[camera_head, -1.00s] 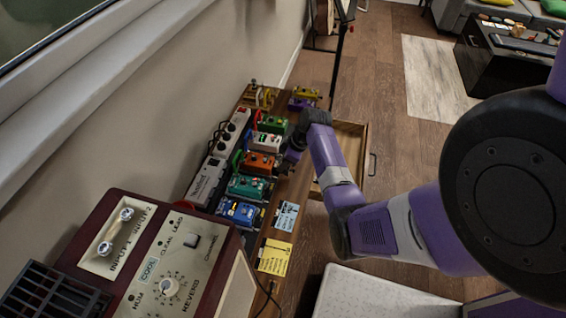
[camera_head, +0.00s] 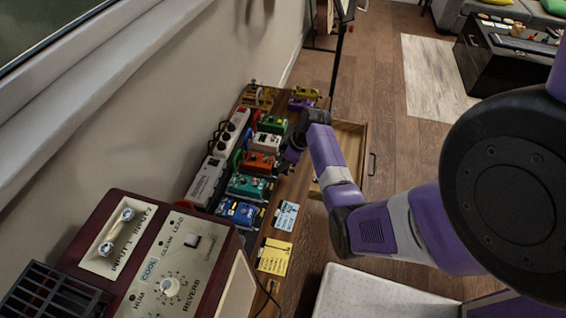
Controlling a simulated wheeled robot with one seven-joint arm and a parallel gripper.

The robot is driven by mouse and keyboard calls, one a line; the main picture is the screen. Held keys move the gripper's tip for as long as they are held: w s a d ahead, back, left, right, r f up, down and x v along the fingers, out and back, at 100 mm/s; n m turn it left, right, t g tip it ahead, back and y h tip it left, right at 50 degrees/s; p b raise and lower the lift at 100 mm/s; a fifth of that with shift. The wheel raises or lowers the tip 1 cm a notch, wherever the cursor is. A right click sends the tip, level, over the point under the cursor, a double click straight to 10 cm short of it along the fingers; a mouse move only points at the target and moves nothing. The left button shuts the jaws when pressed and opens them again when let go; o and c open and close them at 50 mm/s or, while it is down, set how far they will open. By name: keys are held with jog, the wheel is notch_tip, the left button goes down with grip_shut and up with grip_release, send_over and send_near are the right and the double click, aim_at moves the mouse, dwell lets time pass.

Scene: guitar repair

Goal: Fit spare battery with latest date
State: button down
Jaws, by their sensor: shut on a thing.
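My gripper (camera_head: 289,158) is at the right side of the orange pedal (camera_head: 259,163), in the row of effect pedals on the bench. My wrist hides most of the jaws, and the thing held between them is too small and covered to make out. No battery or printed date can be told in this view. An open drawer (camera_head: 351,140) sticks out at the bench's right side, behind my arm; what I see of its inside looks bare.
Teal (camera_head: 249,186), blue (camera_head: 238,211), white (camera_head: 265,142) and green (camera_head: 272,124) pedals stand close by. A white power strip (camera_head: 206,182) lies along the wall. A blue card (camera_head: 286,215) and a yellow note (camera_head: 275,257) lie in front. An amplifier (camera_head: 170,262) fills the lower left.

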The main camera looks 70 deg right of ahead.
jog(key=shift+f+b, duration=0.3)
jog(key=shift+f, duration=0.1)
dwell(0.6)
jog(key=c, duration=1.1)
grip_release()
jog(key=o, duration=0.4)
jog(key=shift+r, duration=0.1)
jog(key=shift+r+p, duration=3.7)
jog(key=shift+r, duration=0.3)
